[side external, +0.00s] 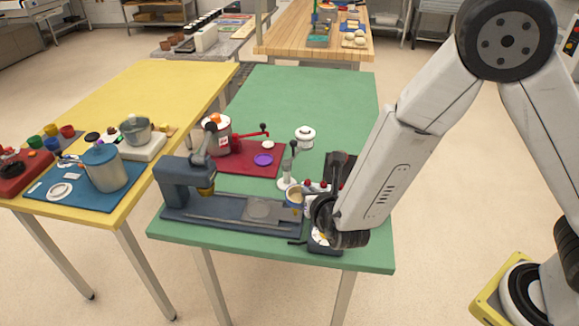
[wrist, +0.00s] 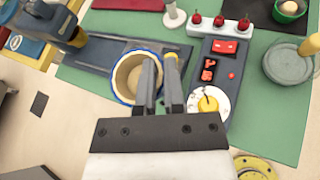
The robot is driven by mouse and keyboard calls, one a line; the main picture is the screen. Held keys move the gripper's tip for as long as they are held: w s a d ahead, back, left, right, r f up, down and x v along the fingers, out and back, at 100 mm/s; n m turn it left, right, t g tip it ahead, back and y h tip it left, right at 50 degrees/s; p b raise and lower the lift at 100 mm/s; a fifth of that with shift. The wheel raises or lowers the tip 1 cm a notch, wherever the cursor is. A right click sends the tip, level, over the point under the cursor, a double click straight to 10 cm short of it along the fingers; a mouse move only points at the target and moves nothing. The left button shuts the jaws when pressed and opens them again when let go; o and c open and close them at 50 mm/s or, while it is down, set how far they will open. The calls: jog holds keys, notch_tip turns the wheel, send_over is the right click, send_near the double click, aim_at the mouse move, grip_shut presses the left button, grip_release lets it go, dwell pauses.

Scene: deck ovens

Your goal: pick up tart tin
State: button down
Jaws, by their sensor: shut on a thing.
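The tart tin (wrist: 124,78) is round, with a tan inside and a blue rim. In the wrist view my gripper (wrist: 162,64) is shut on its right-hand wall, one finger inside the tin and one outside. The tin looks upright and lies over the edge of the dark press base. In the side view the tin (side external: 294,196) shows small and tan, just left of my wrist, which hides most of the fingers. I cannot tell whether its bottom touches anything.
A blue-grey press (side external: 185,180) stands left on the green table (side external: 310,95). A dark device with a red display (wrist: 216,72) and a white-and-yellow round piece is right of my fingers. A white rack with red knobs (wrist: 220,26) stands behind it. A glass dish (wrist: 290,62) is farther right.

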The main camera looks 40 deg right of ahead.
jog(key=shift+s+r, duration=0.1)
jog(key=shift+d, duration=0.1)
dwell(0.6)
jog(key=w+d+r, duration=0.2)
jog(key=d+r, duration=1)
jog(key=r, duration=0.2)
jog(key=shift+w, duration=0.4)
jog(key=shift+s+a+f, duration=0.45)
jog(key=shift+a+f, duration=1.55)
jog(key=shift+f, duration=0.35)
jog(key=shift+s+a+f, duration=0.5)
jog(key=shift+a+f, duration=1.55)
jog(key=shift+f, duration=0.3)
jog(key=shift+s+a+f, duration=0.45)
jog(key=shift+a+f, duration=1.55)
jog(key=shift+f, duration=0.35)
